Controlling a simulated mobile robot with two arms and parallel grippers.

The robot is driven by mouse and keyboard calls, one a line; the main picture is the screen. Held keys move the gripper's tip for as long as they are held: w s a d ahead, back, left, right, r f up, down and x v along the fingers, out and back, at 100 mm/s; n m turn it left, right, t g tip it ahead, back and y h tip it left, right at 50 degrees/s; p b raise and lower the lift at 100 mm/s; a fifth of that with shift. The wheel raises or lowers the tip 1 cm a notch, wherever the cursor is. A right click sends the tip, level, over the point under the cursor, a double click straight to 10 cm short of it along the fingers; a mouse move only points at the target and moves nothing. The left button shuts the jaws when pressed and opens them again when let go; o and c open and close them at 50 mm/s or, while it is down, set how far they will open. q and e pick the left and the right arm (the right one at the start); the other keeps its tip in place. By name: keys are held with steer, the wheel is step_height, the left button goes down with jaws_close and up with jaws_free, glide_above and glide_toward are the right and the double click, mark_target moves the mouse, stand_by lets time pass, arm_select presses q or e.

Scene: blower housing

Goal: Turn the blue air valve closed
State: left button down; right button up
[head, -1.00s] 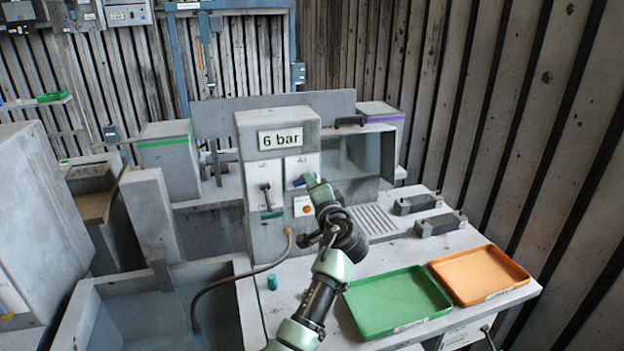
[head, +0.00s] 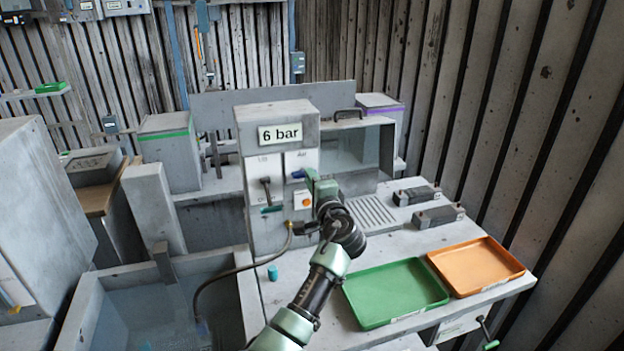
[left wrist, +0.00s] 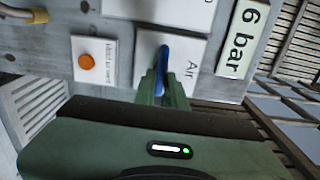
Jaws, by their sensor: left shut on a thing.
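The blue air valve handle (head: 298,174) sits on the front panel of the grey "6 bar" box, under the "Air" label. In the left wrist view the blue handle (left wrist: 164,55) stands out from the white "Air" plate (left wrist: 186,62). It lies roughly level across the panel, as that picture is turned on its side. My left gripper (head: 311,178) reaches it from the right and is shut on its free end. Its green fingers (left wrist: 162,88) hide that end in the wrist view. My right gripper is not in view.
Beside the valve are a dark lever (head: 266,190) with a teal tip and an orange button (head: 305,201). A hose (head: 240,268) hangs at the lower left. A green tray (head: 395,292) and an orange tray (head: 476,266) lie on the bench at the right.

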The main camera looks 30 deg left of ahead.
arm_select(q)
steer(key=shift+a+r, duration=0.2)
steer(key=shift+r, duration=0.15)
steer(key=c, duration=1.6)
jaws_free()
steer(key=shift+o, duration=0.7)
steer(key=shift+a+f, duration=0.2)
steer(key=shift+f, duration=0.1)
steer(key=b+v, duration=0.2)
steer(key=v, duration=0.5)
steer(key=shift+s+d+b, duration=0.15)
steer(key=shift+d+b, duration=0.2)
